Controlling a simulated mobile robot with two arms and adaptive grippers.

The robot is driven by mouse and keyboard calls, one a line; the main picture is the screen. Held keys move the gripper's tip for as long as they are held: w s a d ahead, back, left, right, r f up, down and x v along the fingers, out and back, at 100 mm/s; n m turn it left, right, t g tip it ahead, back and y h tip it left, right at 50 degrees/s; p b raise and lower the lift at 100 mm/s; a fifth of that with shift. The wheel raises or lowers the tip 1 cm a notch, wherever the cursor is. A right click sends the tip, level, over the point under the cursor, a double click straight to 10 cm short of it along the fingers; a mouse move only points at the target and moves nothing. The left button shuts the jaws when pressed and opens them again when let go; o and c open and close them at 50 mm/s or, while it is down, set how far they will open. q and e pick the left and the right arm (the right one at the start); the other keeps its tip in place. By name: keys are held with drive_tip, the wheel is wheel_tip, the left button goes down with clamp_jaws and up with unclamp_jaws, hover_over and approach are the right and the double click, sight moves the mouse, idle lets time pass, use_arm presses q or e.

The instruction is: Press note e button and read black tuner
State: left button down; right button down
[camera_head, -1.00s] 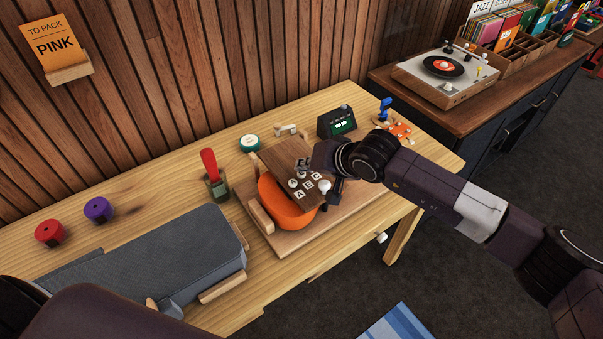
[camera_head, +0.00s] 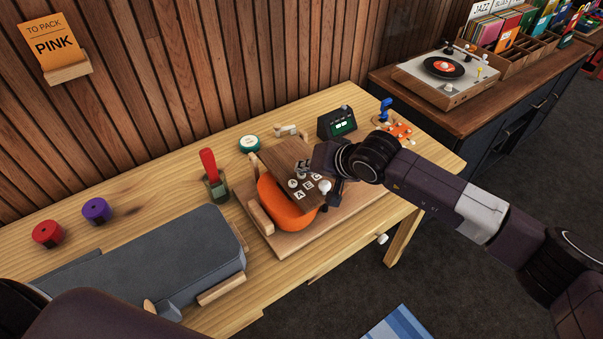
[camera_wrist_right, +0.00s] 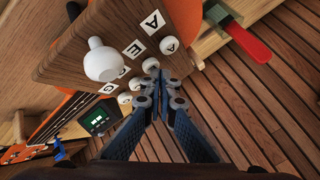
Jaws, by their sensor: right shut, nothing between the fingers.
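A wooden board over an orange ukulele body (camera_head: 283,209) carries white round buttons with letter labels, among them A and E. The E label (camera_wrist_right: 133,48) and the white button beside it (camera_wrist_right: 150,65) show in the right wrist view. My right gripper (camera_wrist_right: 158,76) is shut and empty, its tips close to that button; I cannot tell whether they touch. In the head view the right gripper (camera_head: 303,168) is over the board's row of buttons. The black tuner (camera_head: 337,123) stands behind it with a lit green screen, too small to read; it also shows in the wrist view (camera_wrist_right: 100,119).
A larger white knob (camera_wrist_right: 104,60) sticks out beside the labels. A red-handled tool (camera_head: 212,175) stands left of the board. A grey case (camera_head: 150,262) and red (camera_head: 47,234) and purple (camera_head: 96,210) rolls are farther left. A record player (camera_head: 443,72) is on the far cabinet.

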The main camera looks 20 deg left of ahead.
sight(304, 175)
drive_tip(key=shift+f+b, duration=0.35)
drive_tip(key=shift+b, duration=0.05)
drive_tip(key=shift+r, duration=0.1)
idle(0.5)
drive_tip(key=shift+r, duration=0.95)
drive_tip(key=shift+r, duration=0.1)
drive_tip(key=shift+r+p, duration=0.4)
drive_tip(key=shift+r, duration=2)
